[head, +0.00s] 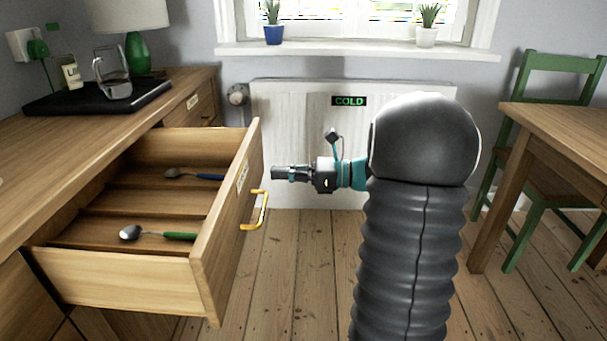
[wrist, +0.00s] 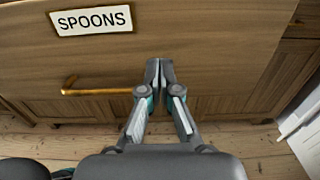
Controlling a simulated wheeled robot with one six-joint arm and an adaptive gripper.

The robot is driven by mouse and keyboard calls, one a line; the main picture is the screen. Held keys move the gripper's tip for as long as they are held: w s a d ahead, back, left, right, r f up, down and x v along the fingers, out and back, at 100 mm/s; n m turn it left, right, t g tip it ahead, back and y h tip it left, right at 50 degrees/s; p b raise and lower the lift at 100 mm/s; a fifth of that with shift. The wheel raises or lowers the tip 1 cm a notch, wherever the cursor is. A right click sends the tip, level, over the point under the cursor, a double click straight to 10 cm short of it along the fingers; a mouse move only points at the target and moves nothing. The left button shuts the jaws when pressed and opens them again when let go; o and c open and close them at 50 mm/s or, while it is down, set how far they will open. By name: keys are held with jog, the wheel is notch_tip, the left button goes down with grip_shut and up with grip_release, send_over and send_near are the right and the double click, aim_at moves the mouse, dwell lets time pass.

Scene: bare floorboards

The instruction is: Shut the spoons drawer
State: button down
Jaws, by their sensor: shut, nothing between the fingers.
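The spoons drawer (head: 228,210) is pulled well out of the wooden cabinet in the head view. Its front faces right and bears a yellow handle (head: 262,210). In the wrist view the drawer front (wrist: 200,45) fills the upper picture, with a SPOONS label (wrist: 91,20) and the handle (wrist: 100,91) left of my gripper. A spoon with a green handle (head: 165,235) and one with a blue handle (head: 195,175) lie inside. My gripper (head: 274,172) is shut and empty, pointing at the drawer front. It also shows in the wrist view (wrist: 159,66). Whether it touches the front is unclear.
A radiator (head: 300,110) marked COLD is behind my arm. A table (head: 560,125) and green chair (head: 560,62) stand right. Floor before the drawer is clear.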

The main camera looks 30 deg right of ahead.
aim_at(251, 172)
jog(key=shift+x, duration=2.1)
